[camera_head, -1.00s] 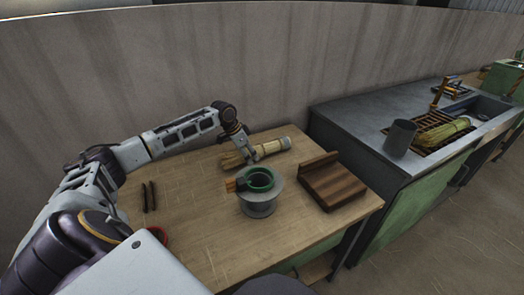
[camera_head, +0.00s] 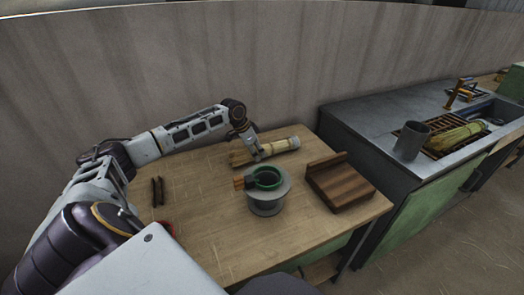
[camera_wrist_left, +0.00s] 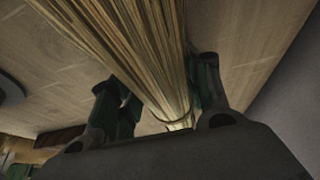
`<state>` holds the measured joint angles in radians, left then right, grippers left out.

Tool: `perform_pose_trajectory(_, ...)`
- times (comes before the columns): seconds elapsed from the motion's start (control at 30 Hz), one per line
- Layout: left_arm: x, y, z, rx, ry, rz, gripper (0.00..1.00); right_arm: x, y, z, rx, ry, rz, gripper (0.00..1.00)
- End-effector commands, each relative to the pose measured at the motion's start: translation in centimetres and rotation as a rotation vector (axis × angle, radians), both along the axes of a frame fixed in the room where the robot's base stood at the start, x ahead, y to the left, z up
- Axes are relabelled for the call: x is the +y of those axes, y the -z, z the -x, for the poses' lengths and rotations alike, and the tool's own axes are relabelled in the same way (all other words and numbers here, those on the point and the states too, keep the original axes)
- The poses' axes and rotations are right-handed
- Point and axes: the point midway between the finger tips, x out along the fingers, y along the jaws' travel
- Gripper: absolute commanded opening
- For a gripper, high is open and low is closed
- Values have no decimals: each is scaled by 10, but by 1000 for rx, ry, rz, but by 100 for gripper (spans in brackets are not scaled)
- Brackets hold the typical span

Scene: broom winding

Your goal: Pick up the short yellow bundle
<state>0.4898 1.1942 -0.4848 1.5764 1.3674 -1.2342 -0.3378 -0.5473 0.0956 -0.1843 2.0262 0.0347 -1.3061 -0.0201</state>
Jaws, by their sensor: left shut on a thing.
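The short yellow bundle (camera_head: 280,146) lies at the back of the wooden table, with loose straw at its left end and a pale, bound right end. My left gripper (camera_head: 256,155) reaches down over its middle. In the left wrist view, the bundle's straw (camera_wrist_left: 135,50) runs between the two dark green fingers of my left gripper (camera_wrist_left: 160,95), which is shut on it. The bundle appears to be at table level; I cannot tell if it is lifted. My right gripper is not in view.
A grey spool with a green ring (camera_head: 267,205) stands just in front of the bundle. A brown wooden block (camera_head: 340,190) sits at the table's right. Dark sticks (camera_head: 157,191) lie at left. A metal counter (camera_head: 365,120) holds a grey cup (camera_head: 411,140) and another straw bundle (camera_head: 455,137).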

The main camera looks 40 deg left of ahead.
Motion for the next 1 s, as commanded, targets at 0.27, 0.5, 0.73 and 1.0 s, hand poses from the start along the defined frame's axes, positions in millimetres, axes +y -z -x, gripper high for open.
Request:
perform_pose_trajectory(0.27, 0, -1, 0, -1, 0, 0, 23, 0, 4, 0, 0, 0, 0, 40)
perform_pose_trajectory(0.5, 0, -3, 0, -2, 1, -1, 23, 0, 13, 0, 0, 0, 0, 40)
perform_pose_trajectory(0.73, 0, -26, -1, -2, 1, 0, 23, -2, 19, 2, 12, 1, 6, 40)
perform_pose_trajectory(1.0, 0, -62, -1, -3, 0, 1, 23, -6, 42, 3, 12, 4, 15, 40)
